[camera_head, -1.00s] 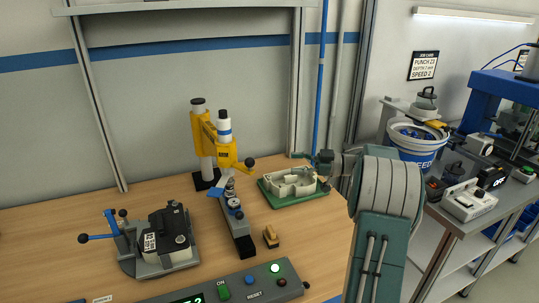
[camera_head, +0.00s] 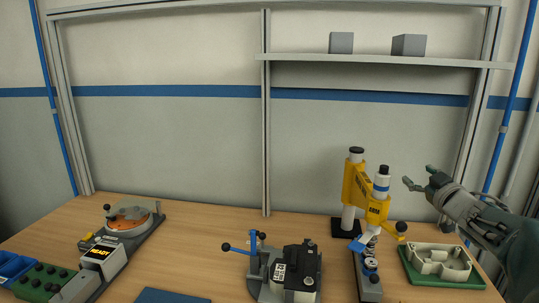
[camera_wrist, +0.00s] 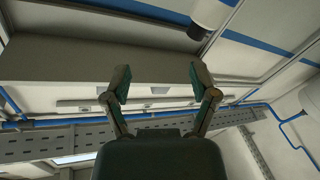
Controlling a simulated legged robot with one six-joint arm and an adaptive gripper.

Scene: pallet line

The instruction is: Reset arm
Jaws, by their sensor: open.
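My gripper (camera_head: 418,186) is at the right of the head view, raised above the bench and empty. It also shows in the wrist view (camera_wrist: 158,84), with its two fingers spread apart and nothing between them. In the head view it is right of the yellow press (camera_head: 363,190) and above the green tray with a pale casting (camera_head: 444,283). My arm comes in from the right edge. The wrist view faces upward, toward a pale overhead shelf and the wall.
The wooden bench (camera_head: 195,253) carries a clamp fixture with a black block (camera_head: 290,272) at the front centre. A unit with a READY display (camera_head: 100,252) and an orange disc stands left. Two grey boxes sit on the shelf (camera_head: 390,60). Bare wood lies between the left unit and the fixture.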

